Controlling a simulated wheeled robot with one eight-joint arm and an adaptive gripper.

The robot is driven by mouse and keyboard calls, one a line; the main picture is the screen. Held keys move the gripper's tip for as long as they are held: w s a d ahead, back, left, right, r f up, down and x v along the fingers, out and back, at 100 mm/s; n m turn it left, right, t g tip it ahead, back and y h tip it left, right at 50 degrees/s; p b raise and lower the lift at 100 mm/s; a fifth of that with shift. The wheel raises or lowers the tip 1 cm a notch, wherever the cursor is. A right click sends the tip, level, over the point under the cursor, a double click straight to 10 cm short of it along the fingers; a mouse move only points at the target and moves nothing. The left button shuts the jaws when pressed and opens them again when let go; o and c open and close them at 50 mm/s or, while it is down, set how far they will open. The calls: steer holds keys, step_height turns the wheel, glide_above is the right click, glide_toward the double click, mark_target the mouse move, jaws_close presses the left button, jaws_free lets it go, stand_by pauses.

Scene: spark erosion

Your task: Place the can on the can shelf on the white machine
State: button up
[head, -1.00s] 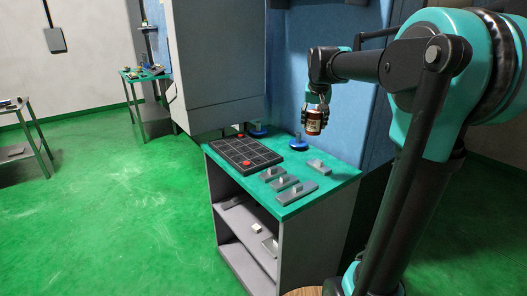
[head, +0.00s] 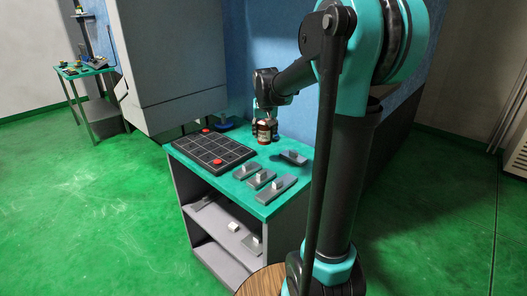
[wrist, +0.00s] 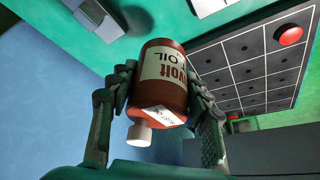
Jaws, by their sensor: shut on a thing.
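The can (head: 264,132) is a brown-red oil can with a cream label and a white cap. My gripper (head: 265,112) is shut on it, above the back of the green tabletop (head: 246,196) in the head view. In the wrist view the can (wrist: 163,78) sits between both fingers, its cap pointing to the bottom of the picture. Whether it touches the tabletop I cannot tell. A large pale grey-white machine body (head: 170,62) stands behind and left of the table. I cannot make out a can shelf on it.
A dark gridded tray (head: 211,152) with red knobs lies left of the can. Several grey blocks (head: 276,188) lie on the table's right part. A blue round-based object (head: 225,126) stands at the back. A second table (head: 88,70) is far left. Open green floor lies left.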

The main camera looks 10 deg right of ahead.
step_height(320, 180, down, 8)
steer(key=shift+f, duration=0.25)
steer(key=shift+f, duration=0.1)
steer(key=o, duration=1.4)
steer(key=shift+c, duration=0.2)
